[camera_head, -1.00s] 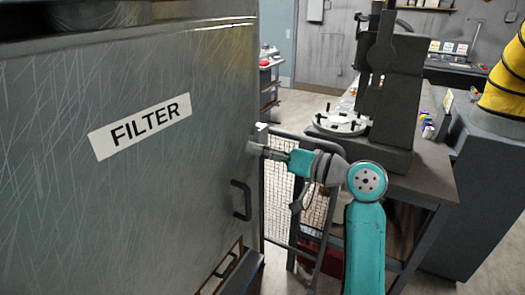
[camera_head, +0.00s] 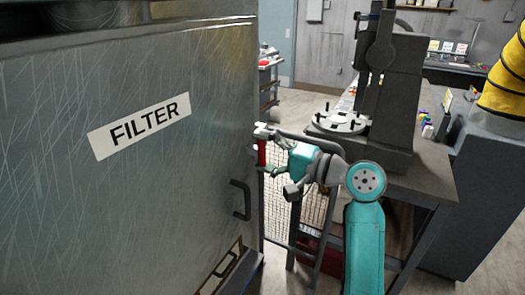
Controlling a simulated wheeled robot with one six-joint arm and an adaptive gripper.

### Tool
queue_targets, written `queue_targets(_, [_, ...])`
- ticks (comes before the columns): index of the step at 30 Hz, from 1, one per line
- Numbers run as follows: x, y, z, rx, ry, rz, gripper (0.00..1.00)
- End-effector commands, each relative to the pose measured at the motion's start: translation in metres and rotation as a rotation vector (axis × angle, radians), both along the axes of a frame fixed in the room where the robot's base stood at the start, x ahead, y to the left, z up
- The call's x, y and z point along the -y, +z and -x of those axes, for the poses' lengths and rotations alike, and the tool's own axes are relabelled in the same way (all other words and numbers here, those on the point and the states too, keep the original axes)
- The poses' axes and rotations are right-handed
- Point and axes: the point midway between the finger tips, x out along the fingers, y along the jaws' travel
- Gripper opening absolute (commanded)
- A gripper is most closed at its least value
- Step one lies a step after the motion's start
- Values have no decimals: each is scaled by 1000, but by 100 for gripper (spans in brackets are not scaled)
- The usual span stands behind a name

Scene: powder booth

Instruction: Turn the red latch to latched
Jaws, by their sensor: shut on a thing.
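The red latch (camera_head: 261,153) is at the right edge of the grey cabinet door marked FILTER (camera_head: 80,200). Its red part hangs roughly upright below a pale fitting. My gripper (camera_head: 267,156) comes in from the right and is shut on the red latch. One finger shows above and one below, and the fingers partly hide the latch. I cannot tell from this view whether the latch is fully seated.
A dark handle (camera_head: 241,200) stands out from the door below the latch. A mesh panel (camera_head: 279,205) is just right of the cabinet. A workbench (camera_head: 425,180) with a dark machine (camera_head: 390,90) stands close behind my arm.

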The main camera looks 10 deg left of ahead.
Motion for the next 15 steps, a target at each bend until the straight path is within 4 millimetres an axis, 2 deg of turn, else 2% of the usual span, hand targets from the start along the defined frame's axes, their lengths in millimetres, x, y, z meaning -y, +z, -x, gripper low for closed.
queue_targets(15, [0, -1, -1, -122, -2, -44, 48])
